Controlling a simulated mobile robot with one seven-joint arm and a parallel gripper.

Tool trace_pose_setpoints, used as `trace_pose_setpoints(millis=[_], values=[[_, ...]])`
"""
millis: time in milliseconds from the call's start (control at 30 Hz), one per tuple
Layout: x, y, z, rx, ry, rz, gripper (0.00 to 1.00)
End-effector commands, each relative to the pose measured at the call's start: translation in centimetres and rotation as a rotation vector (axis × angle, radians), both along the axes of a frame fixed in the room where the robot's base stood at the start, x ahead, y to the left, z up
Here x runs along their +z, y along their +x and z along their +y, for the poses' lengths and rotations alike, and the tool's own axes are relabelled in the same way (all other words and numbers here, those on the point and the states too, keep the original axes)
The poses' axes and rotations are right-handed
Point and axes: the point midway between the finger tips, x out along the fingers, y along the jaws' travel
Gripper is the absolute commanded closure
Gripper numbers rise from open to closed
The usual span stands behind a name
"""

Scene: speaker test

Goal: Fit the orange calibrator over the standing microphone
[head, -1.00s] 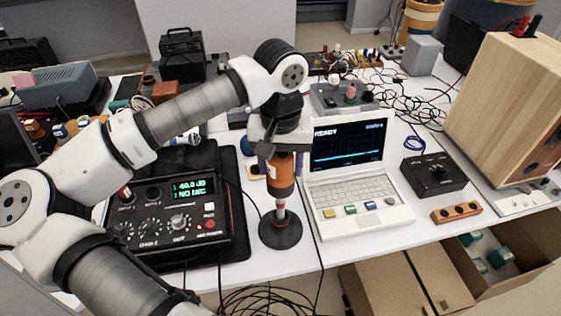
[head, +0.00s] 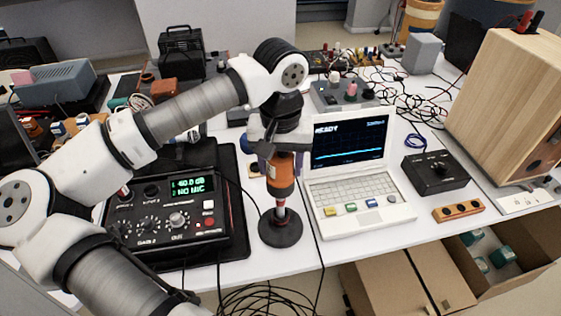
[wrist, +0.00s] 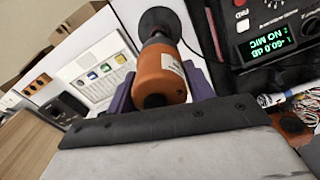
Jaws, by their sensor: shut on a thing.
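The orange calibrator (head: 281,174) is held upright in my gripper (head: 277,160), whose purple fingers are shut on its upper part. It also shows in the wrist view (wrist: 160,75) between the fingers. The microphone (head: 281,212) stands on a round black base (head: 281,232) directly below the calibrator. Only a short light stem with a reddish band shows between calibrator and base. The microphone's top is hidden, and I cannot tell whether it is inside the calibrator or just under it. The base also shows in the wrist view (wrist: 158,22).
A black meter box (head: 180,215) reading "NO MIC" stands close on the left. A white laptop (head: 350,180) reading "READY" stands close on the right. A black knob box (head: 434,174) and a wooden speaker (head: 505,105) are farther right. Cables (head: 265,298) hang at the front edge.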

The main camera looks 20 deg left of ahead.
Motion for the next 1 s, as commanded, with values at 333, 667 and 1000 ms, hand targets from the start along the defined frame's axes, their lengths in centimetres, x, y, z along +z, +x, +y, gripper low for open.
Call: trace_pose_setpoints(millis=[333, 667, 1000], values=[[0.0, 0.0, 0.0, 0.000, 0.000, -0.001, 0.39], [-0.1, 0.0, 0.0, 0.000, 0.000, 0.000, 0.22], [3.2, 0.1, 0.0, 0.001, 0.002, -0.003, 0.22]])
